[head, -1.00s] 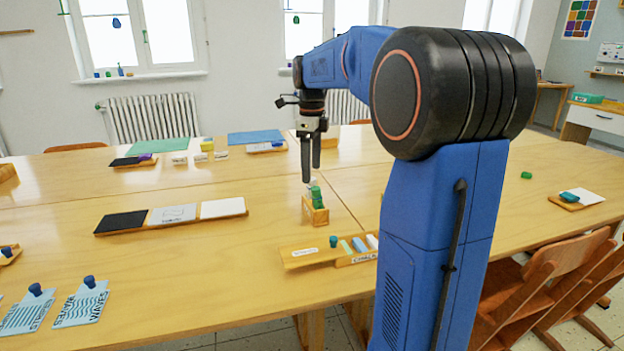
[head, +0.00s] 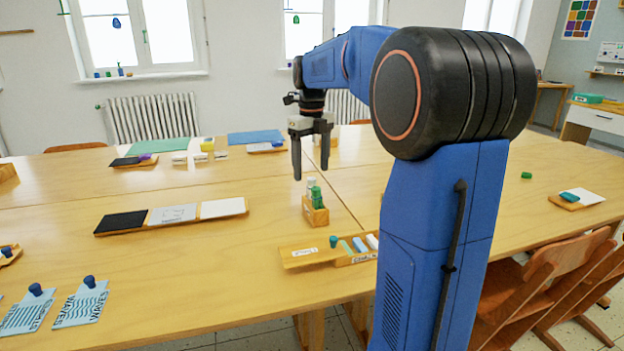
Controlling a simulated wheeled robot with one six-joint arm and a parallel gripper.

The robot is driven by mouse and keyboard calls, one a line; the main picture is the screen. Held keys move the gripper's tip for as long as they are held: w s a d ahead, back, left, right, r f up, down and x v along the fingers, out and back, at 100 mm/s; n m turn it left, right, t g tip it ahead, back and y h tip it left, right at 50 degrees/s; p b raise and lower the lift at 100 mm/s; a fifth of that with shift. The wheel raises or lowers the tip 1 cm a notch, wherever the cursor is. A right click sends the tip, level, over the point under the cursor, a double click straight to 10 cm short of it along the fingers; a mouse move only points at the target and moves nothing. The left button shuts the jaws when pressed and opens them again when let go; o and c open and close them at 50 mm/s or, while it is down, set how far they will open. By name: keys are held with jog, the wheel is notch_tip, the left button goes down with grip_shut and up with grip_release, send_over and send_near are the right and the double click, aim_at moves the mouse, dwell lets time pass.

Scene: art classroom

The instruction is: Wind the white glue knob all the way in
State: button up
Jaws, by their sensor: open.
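A small wooden holder (head: 317,216) stands near the middle of the table with glue sticks upright in it. One is a white stick (head: 311,183) at the back and one is a green stick (head: 316,197) in front. The white knob is too small to make out clearly. My gripper (head: 311,172) points down just above the holder. Its two fingers are spread apart with nothing between them. From this view I cannot tell whether the fingers are around the white stick or behind it.
A wooden chalk tray (head: 298,254) lies in front of the holder. A tray with black, grey and white panels (head: 242,208) lies to the left.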

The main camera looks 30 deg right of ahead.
jog(key=shift+f, duration=1.15)
dwell(0.4)
jog(key=c, duration=1.5)
jog(key=n, duration=0.5)
jog(key=shift+n, duration=0.4)
jog(key=n, duration=0.5)
jog(key=shift+n, duration=0.3)
jog(key=o, duration=1.5)
